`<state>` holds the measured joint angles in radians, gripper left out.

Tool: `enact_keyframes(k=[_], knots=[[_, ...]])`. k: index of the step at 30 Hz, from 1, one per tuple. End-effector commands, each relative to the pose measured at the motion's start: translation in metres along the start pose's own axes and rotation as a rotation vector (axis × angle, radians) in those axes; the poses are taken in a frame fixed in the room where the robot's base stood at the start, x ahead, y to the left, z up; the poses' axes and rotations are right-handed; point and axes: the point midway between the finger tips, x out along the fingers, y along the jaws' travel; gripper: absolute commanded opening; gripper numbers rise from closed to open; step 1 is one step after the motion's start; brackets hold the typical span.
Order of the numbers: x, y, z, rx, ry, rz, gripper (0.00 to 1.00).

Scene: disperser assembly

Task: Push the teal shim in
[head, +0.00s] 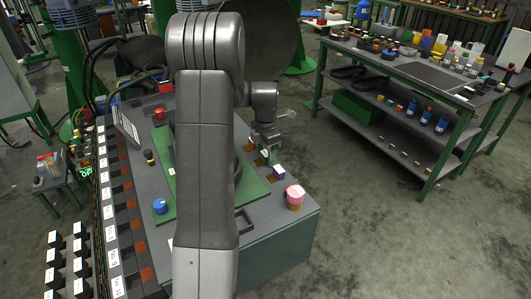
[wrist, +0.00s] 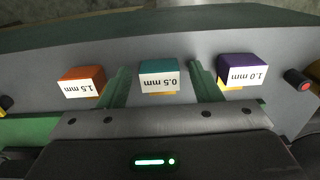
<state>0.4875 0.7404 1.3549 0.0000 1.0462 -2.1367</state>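The teal shim (wrist: 158,76) is a small block with a white "0.5 mm" label, shown upside down in the wrist view. Its front end stands out of the grey panel, with a bit of yellow showing below it. My gripper (wrist: 161,84) is open, its two green fingers to the left and right of the teal shim with gaps on both sides. In the head view my gripper (head: 266,142) is over the grey machine top, behind my arm; I cannot make out the teal shim there.
An orange "1.5 mm" shim (wrist: 82,80) is left of the fingers, and a purple "1.0 mm" shim (wrist: 241,70) is close to the right finger. A red-tipped black knob (wrist: 297,79) is farther right. A pink-topped button (head: 295,195) stands near the machine's corner.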

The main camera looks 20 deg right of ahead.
Motion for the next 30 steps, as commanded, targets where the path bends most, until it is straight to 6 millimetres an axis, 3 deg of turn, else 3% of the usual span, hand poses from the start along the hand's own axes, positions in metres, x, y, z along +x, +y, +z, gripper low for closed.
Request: enact_keyframes(k=[1, 9, 13, 19, 26, 27, 30], knots=[[0.0, 0.0, 0.0, 0.0, 0.0, 0.0, 0.5], [0.0, 0.0, 0.0, 0.0, 0.0, 0.0, 0.0], [0.0, 0.0, -0.004, -0.001, 0.0, 0.0, 0.0], [0.001, 0.0, -0.028, -0.002, 0.0, 0.001, 0.0], [0.0, 0.0, -0.03, 0.001, 0.003, -0.001, 0.0], [0.0, 0.0, -0.03, 0.001, 0.003, -0.001, 0.38], [0.0, 0.0, -0.03, 0.0, 0.003, -0.001, 0.58]])
